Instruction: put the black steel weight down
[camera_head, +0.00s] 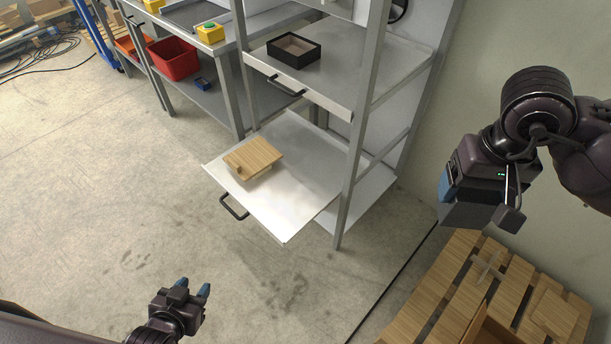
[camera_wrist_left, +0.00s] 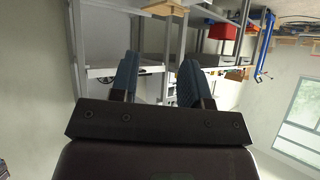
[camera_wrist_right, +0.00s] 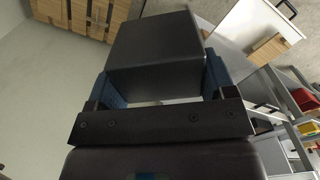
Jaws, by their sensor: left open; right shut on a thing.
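The black steel weight (camera_wrist_right: 158,55) is a dark block between the blue fingers of my right gripper (camera_wrist_right: 165,85) in the right wrist view. In the head view the weight (camera_head: 468,214) shows below my right gripper (camera_head: 445,188), which is shut on it. They are in the air at the right, by the wall, near the pallet. My left gripper (camera_head: 192,291) is open and empty, low over the floor. In the left wrist view its two blue fingers (camera_wrist_left: 157,80) are apart with nothing between them.
A steel rack has a pulled-out lower shelf (camera_head: 285,205) with a wooden piece (camera_head: 252,158) on it. A black open box (camera_head: 294,50) sits on the shelf above. A wooden pallet (camera_head: 440,300) with wooden pieces stands at lower right.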

